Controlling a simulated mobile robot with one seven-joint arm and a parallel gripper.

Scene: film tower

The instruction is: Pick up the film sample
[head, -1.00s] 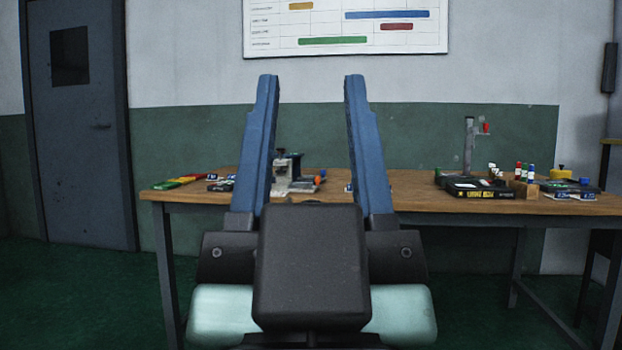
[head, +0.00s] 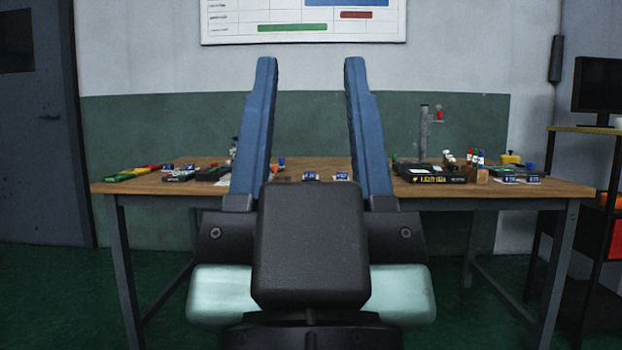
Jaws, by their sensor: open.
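My gripper (head: 310,65) is open and empty, its two blue fingers upright in front of the workbench (head: 440,190). Between the fingers, two small blue-and-white labelled pieces, one on the left (head: 310,176) and one on the right (head: 341,177), lie on the bench top. More small labelled pieces lie at the left (head: 168,168) and at the right end (head: 528,180). I cannot tell which of these, if any, is the film sample. The fingers hide parts of the bench top.
A black box (head: 437,174), a grey stand (head: 424,130) and several coloured markers (head: 474,156) stand on the right half. Coloured flat pieces (head: 125,174) lie at the left end. A shelf (head: 590,130) with a monitor (head: 600,85) stands at right. Green floor lies below.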

